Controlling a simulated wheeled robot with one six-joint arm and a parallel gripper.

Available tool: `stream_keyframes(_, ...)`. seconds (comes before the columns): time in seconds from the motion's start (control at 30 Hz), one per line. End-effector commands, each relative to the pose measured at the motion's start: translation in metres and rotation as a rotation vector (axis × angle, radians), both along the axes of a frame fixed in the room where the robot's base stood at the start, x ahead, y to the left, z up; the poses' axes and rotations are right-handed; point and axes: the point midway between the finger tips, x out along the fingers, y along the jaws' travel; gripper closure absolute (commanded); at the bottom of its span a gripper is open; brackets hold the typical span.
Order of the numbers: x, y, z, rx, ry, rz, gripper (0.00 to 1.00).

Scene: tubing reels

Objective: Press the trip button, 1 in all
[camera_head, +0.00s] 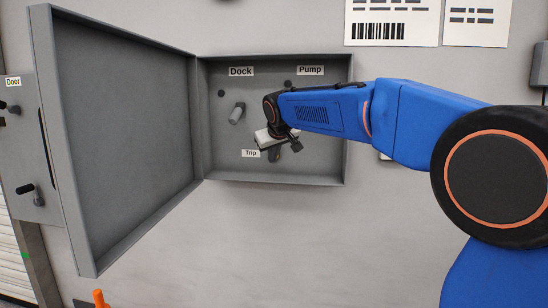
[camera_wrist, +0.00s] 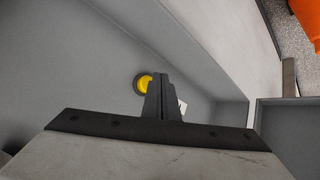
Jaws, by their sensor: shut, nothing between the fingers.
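A yellow trip button (camera_wrist: 144,82) with a dark ring sits on the cabinet's back panel in the wrist view. My gripper (camera_wrist: 162,80) is shut and empty, and its fingers cover the button's right part. Whether the fingertips touch the button I cannot tell. A white label edge shows just right of the fingers. In the head view the "Trip" label (camera_head: 251,153) is at the lower part of the panel. My gripper (camera_head: 274,156) is just right of that label, pointing into the open cabinet. The button itself is hidden there behind my gripper.
The grey cabinet (camera_head: 325,172) is open, with its door (camera_head: 120,130) swung left. A grey handle (camera_head: 237,114) sits under the "Dock" label (camera_head: 241,71). The "Pump" label (camera_head: 310,70) is at upper right; my arm covers the space below it. The cabinet's side walls are close to my gripper.

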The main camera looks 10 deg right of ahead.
Motion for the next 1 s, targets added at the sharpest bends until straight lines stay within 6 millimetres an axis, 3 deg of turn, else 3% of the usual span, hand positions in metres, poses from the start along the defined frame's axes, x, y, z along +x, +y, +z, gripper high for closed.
stream_keyframes(1.0,0.0099,-0.0032,0.0002,0.0,0.0,0.0,1.0)
